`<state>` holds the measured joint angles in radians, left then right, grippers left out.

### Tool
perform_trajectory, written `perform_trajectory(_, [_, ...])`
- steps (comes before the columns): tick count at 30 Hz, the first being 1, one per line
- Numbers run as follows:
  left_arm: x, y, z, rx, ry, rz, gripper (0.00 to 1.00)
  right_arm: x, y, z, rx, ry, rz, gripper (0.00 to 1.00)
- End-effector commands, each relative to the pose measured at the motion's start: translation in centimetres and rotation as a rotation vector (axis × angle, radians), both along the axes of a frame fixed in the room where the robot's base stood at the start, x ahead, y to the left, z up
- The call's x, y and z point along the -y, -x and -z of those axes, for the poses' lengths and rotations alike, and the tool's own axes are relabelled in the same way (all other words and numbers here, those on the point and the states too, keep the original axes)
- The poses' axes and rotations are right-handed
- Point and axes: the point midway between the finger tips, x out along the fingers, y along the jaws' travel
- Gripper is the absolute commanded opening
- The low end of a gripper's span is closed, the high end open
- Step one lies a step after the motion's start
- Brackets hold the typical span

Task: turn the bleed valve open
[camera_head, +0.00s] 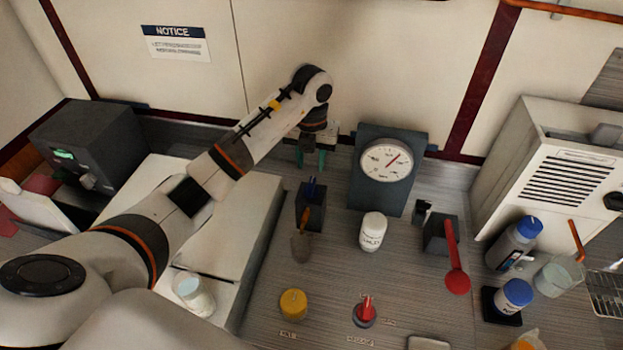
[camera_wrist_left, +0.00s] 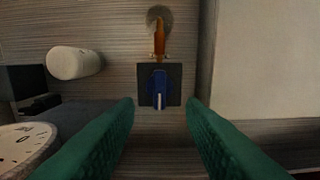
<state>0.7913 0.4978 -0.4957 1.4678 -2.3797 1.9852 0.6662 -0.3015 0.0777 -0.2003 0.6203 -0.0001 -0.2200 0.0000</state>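No part is legibly marked as the bleed valve, so I cannot tell for sure which it is. A red lever with a round end (camera_head: 456,272) is on a dark box (camera_head: 436,235) right of the gauge. A red knob (camera_head: 366,311) stands at the front of the bench, beside a yellow knob (camera_head: 293,303). My left gripper (camera_head: 311,157) is near the back wall, left of the gauge. Its green fingers are apart and empty in the left wrist view (camera_wrist_left: 160,112). Between and beyond them is a dark holder (camera_wrist_left: 174,84) with a blue-handled item (camera_wrist_left: 158,86). My right gripper is not in view.
The dial gauge (camera_head: 387,160) and a white bottle (camera_head: 373,231) stand mid-bench. An orange-handled tool (camera_head: 301,245) is at the holder's front. Bottles with blue caps (camera_head: 513,243), a beaker (camera_head: 558,275) and a vented cabinet (camera_head: 556,165) are at right. A white box (camera_head: 235,225) is at left.

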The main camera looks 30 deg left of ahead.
Motion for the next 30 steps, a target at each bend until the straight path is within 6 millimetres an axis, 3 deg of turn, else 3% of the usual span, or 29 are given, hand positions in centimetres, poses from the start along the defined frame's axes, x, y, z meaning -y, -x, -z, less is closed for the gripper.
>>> perform_trajectory(3, [0.1,0.2,2.2,-0.006,0.002,0.000,0.36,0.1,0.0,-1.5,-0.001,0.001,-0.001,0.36])
perform_trajectory(12, [0.1,0.0,6.6,-0.001,0.002,0.001,0.36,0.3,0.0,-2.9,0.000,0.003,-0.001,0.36])
perform_trajectory(23, [0.0,0.0,7.4,0.002,0.001,0.002,0.36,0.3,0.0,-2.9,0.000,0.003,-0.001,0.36])
perform_trajectory(30, [0.0,0.0,7.3,0.002,0.001,0.002,0.00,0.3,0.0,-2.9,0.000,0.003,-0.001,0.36])
